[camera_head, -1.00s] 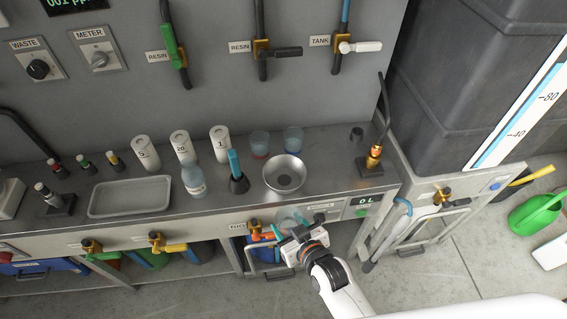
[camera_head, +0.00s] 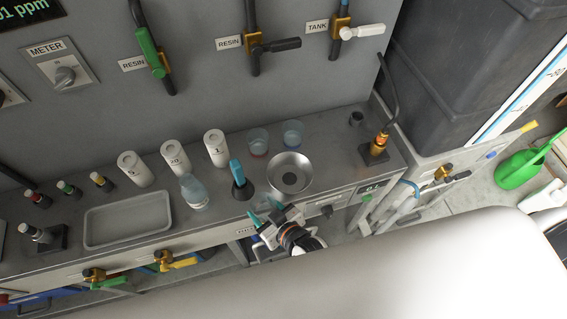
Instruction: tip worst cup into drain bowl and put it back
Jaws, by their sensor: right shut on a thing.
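The steel drain bowl (camera_head: 305,180) with a dark centre sits on the counter near its front edge. Two clear cups stand behind it: one with a reddish base (camera_head: 258,143) and one with a bluish base (camera_head: 292,133). My right gripper (camera_head: 266,214) is at the counter's front edge, in front of the bowl and to its left. Its teal fingertips are shut on a clear cup, which is hardly visible between them now. The cup's contents and tilt cannot be told. My left gripper is not in view.
A teal-handled tool in a dark holder (camera_head: 240,188), a clear bottle (camera_head: 194,192) and several white numbered canisters (camera_head: 216,148) stand left of the bowl. A grey tray (camera_head: 128,220) lies farther left. A brass fitting with a hose (camera_head: 379,146) stands right. My white arm fills the foreground.

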